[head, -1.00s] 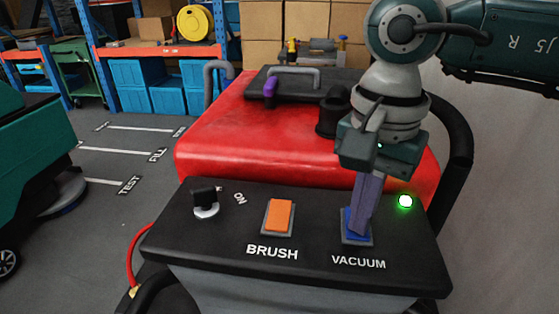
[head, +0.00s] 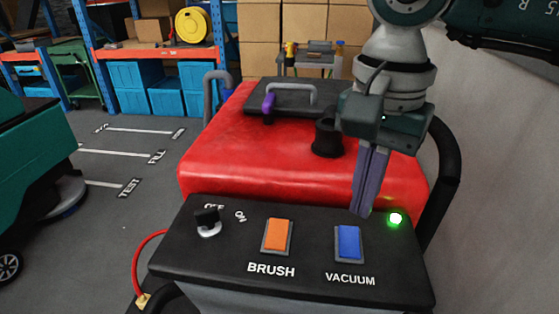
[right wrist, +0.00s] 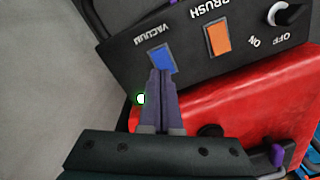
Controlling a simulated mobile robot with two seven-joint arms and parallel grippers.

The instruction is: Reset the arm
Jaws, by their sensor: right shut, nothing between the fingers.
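My right gripper (head: 361,212) is shut and empty, its purple-grey fingers pointing down above the back edge of the black control panel (head: 200,262). It is just behind the blue vacuum switch (head: 348,242) and left of the lit green lamp (head: 396,218). In the right wrist view the shut fingertips (right wrist: 160,72) appear close to the blue switch (right wrist: 162,57); a gap is hard to judge there. The orange brush switch (head: 277,235) and the black knob (head: 207,220) are to the left. My left gripper is not in view.
The red scrubber body (head: 260,150) lies behind the panel, with a black lid (head: 290,97) and a black cup-like fitting (head: 327,138). A black curved handle (head: 446,185) is at the right. A teal machine (head: 30,160) stands left on open grey floor.

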